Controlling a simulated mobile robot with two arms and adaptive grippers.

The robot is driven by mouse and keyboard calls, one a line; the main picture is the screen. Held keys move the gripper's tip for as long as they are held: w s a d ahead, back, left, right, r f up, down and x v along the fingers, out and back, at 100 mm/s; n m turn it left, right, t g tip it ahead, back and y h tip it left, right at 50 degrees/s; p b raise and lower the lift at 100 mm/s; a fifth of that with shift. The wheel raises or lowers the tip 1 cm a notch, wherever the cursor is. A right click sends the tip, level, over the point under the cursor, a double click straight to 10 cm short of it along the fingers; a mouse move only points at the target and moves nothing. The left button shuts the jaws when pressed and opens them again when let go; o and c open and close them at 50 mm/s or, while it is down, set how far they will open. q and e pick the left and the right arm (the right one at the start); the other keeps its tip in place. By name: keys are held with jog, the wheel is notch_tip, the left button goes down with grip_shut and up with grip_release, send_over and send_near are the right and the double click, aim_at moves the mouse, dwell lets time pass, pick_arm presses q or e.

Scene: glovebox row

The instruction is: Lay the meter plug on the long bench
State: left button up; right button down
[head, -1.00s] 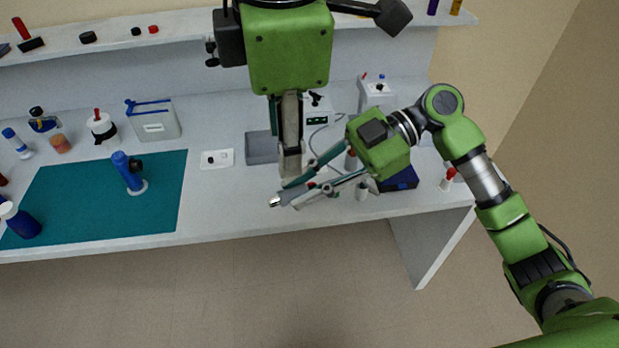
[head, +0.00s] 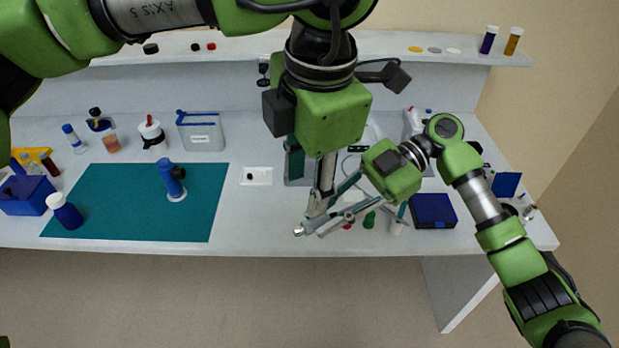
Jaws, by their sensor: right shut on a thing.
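The long bench (head: 120,238) runs across the view, with its front edge below both grippers. My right gripper (head: 322,221) reaches in from the right, its fingers pointing down-left above the front part of the bench. It is shut on a slim grey piece with a silvery end (head: 301,231), seemingly the meter plug, largely hidden by the fingers. My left gripper (head: 317,206) hangs from above, its fingertips close to the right gripper's in the picture. I cannot tell whether they touch, or whether the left jaws are open. The meter is mostly hidden behind the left gripper.
A teal mat (head: 125,205) with a blue-handled item (head: 172,182) lies to the left. A white plate (head: 257,176) sits beside the mat, with bare bench in front of it. A dark blue box (head: 433,210) stands right of the grippers. A shelf (head: 440,47) runs along the back.

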aim_at(301, 229)
pick_arm(q)
jog(key=f, duration=0.3)
jog(key=w+f, duration=0.1)
jog(key=f, duration=0.3)
jog(key=a+f, duration=0.1)
jog(key=f, duration=0.3)
jog(key=shift+w+f, duration=0.2)
jog(key=shift+w, duration=0.05)
pick_arm(e)
jog(key=shift+s, duration=0.1)
pick_arm(q)
grip_shut()
pick_arm(e)
jog(key=c, duration=1.8)
grip_release()
jog(key=shift+c, duration=0.2)
